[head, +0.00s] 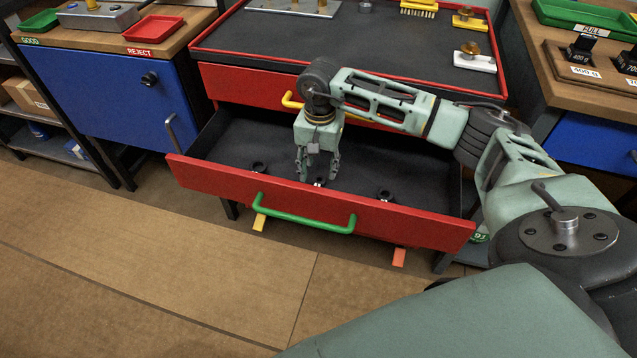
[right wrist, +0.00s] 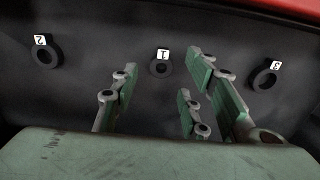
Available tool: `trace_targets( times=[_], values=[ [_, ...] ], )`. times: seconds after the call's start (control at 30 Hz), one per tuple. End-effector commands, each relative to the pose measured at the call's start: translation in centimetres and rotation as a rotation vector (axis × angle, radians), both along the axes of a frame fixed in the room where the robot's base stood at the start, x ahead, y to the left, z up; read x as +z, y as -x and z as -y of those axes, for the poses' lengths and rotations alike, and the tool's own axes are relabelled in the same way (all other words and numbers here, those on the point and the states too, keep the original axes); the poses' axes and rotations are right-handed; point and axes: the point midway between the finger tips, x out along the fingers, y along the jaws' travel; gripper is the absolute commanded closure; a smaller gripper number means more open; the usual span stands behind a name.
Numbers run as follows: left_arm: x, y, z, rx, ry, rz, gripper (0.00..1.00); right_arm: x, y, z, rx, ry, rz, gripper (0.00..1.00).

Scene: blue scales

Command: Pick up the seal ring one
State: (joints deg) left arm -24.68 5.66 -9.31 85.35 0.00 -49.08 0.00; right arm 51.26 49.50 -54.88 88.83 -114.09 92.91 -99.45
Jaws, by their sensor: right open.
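Seal ring one (right wrist: 159,70) is a small black ring with a white tag marked 1. It lies on the dark floor of the open drawer, close to the drawer's front wall; it also shows in the head view (head: 319,183). My right gripper (head: 318,174) points down into the drawer, with its fingertips close to this ring. In the right wrist view its fingers (right wrist: 160,88) are apart, and the ring shows beyond the gap between them, with nothing held. My left gripper is not in view.
Ring 2 (right wrist: 45,55) and ring 3 (right wrist: 265,78) lie on either side of ring one. The red drawer front (head: 395,222) has a green handle (head: 300,222). The red-edged tabletop (head: 400,55) overhangs the back. The drawer floor around the rings is bare.

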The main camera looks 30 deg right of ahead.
Motion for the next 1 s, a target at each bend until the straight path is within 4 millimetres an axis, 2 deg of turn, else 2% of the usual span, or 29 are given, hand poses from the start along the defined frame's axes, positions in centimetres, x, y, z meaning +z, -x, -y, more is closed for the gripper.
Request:
trace_targets(
  times=[0.23, 0.5, 0.87, 1.0],
  values=[
    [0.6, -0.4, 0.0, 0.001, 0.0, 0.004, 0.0, -3.8, 0.2, 0.2, -0.002, -0.001, -0.002, 0.59],
    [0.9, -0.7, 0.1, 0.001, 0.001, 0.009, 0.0, -4.2, 0.1, 0.2, -0.001, 0.0, 0.0, 0.59],
    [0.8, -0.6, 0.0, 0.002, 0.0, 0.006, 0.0, -4.2, 0.1, 0.2, -0.001, 0.0, 0.0, 0.91],
    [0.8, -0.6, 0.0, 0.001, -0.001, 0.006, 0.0, -4.2, 0.1, 0.2, -0.001, 0.0, 0.0, 0.91]
  ],
)
